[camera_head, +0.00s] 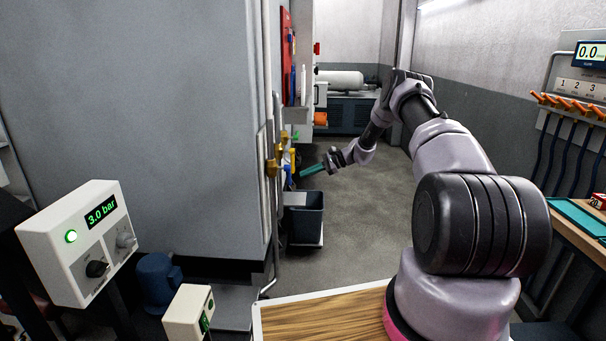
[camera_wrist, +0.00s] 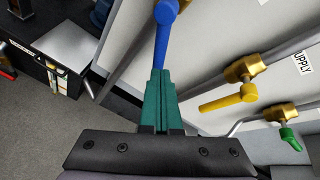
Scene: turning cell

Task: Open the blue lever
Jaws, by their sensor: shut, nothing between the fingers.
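The blue lever (camera_wrist: 163,38) shows at the top of the wrist view, its handle running down from a rounded head. In the head view it is a small blue piece (camera_head: 288,171) by the pipes on the grey cabinet's side. My gripper (camera_wrist: 158,72) has its teal fingers closed together with nothing between them. The fingertips lie at the lower end of the blue handle in the wrist view; I cannot tell whether they touch it. In the head view my gripper (camera_head: 302,172) reaches left toward the pipes.
A yellow lever (camera_wrist: 228,101) and a green lever (camera_wrist: 290,138) sit on brass valves to the right in the wrist view. A dark bin (camera_head: 304,222) stands below my gripper. The large grey cabinet (camera_head: 150,120) fills the left; open floor (camera_head: 365,215) lies right of the bin.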

